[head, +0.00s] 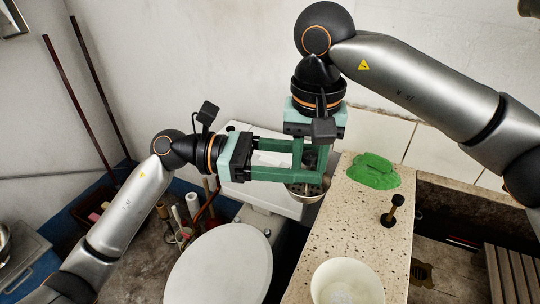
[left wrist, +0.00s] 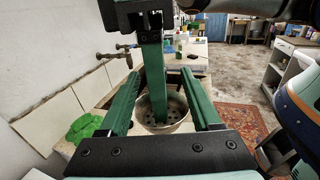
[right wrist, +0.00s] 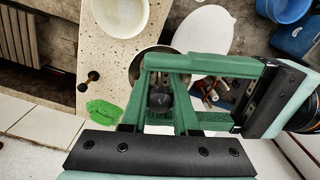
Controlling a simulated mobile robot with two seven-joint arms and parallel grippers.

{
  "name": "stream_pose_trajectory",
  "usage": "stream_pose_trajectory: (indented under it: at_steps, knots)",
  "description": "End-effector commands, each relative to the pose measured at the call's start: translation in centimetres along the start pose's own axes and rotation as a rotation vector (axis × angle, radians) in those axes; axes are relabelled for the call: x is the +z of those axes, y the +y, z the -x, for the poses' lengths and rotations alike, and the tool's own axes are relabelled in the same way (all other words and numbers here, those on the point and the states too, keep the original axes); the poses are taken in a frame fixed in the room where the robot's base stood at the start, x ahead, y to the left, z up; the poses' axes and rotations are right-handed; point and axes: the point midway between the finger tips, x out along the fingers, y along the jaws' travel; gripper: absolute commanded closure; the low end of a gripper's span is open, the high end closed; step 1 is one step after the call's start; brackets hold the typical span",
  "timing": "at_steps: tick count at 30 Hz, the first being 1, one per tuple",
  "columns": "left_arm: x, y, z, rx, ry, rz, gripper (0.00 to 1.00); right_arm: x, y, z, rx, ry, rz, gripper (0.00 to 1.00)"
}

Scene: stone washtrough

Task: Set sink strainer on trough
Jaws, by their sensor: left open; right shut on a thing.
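The sink strainer is a steel bowl with holes (head: 306,192). It shows at the left edge of the speckled stone trough (head: 335,240) in the head view; I cannot tell how high above it. My right gripper (head: 312,172) points down and is shut on the strainer's middle, where a dark knob (right wrist: 160,101) shows in the right wrist view. My left gripper (head: 298,162) comes in sideways and is open, its fingers either side of the right gripper's fingers. In the left wrist view the strainer (left wrist: 172,112) lies between and beyond the left fingers.
A toilet with a white lid (head: 222,265) stands at the left. Wooden slats (head: 515,272) lie at the right.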

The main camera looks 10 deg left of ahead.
Motion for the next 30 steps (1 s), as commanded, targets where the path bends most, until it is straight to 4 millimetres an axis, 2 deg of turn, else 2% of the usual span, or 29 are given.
stream_pose_trajectory:
  at_steps: [6, 15, 30]
  knots:
    - [0.1, 0.0, -1.6, 0.000, 0.000, -0.001, 0.35, 0.0, 0.0, 0.0, 0.000, 0.000, 0.000, 1.00]
    - [0.0, 0.0, -1.7, 0.000, -0.001, 0.000, 0.36, 0.0, 0.0, 0.0, 0.000, 0.000, 0.000, 1.00]
    - [0.0, -0.1, -1.7, -0.002, 0.000, 0.000, 0.93, -0.1, 0.0, 0.0, 0.000, 0.001, -0.002, 1.00]
